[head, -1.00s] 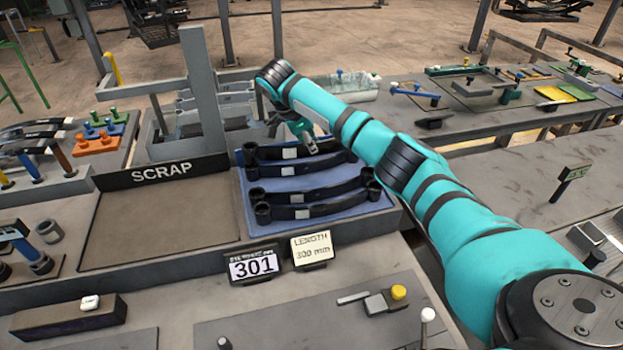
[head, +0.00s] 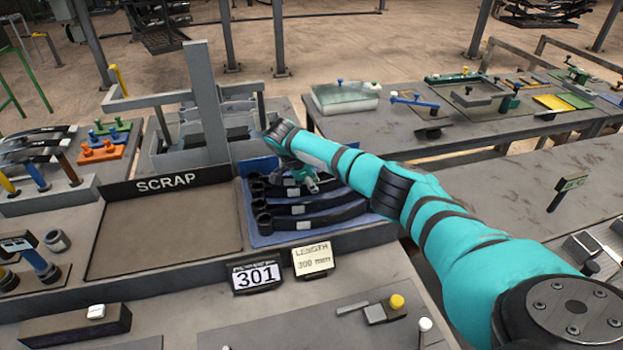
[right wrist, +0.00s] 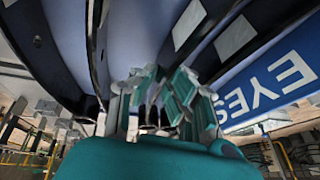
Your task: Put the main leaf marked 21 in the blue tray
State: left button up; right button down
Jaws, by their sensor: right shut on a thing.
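Several long, dark curved leaves with end eyes and pale labels lie in the blue tray (head: 330,233), in the middle of the head view. My right gripper (head: 305,184) is over the rear of the group, shut on a dark leaf (head: 276,190). I cannot tell whether that leaf touches the tray or the other leaves. In the right wrist view my right gripper's fingers (right wrist: 155,95) are close among the dark leaves, with pale labels nearby. No label can be read, so I cannot tell which leaf is marked 21. My left gripper is out of view.
The SCRAP area (head: 165,228) is left of the tray, with a grey upright frame (head: 205,100) behind it. Signs reading 301 (head: 256,275) and LENGTH 300 mm (head: 312,259) stand in front. A blue EYES sign (right wrist: 275,85) shows in the right wrist view.

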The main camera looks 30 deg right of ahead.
jog(key=c, duration=1.7)
grip_release()
jog(key=shift+o, duration=1.4)
jog(key=shift+s+a, duration=0.1)
jog(key=shift+r, duration=0.15)
jog(key=shift+a+r, duration=0.15)
jog(key=shift+r, duration=0.1)
jog(key=b+v, duration=0.3)
jog(key=v, duration=0.8)
jog(key=shift+r+b, duration=0.2)
jog(key=shift+b, duration=0.1)
jog(key=shift+f, duration=0.1)
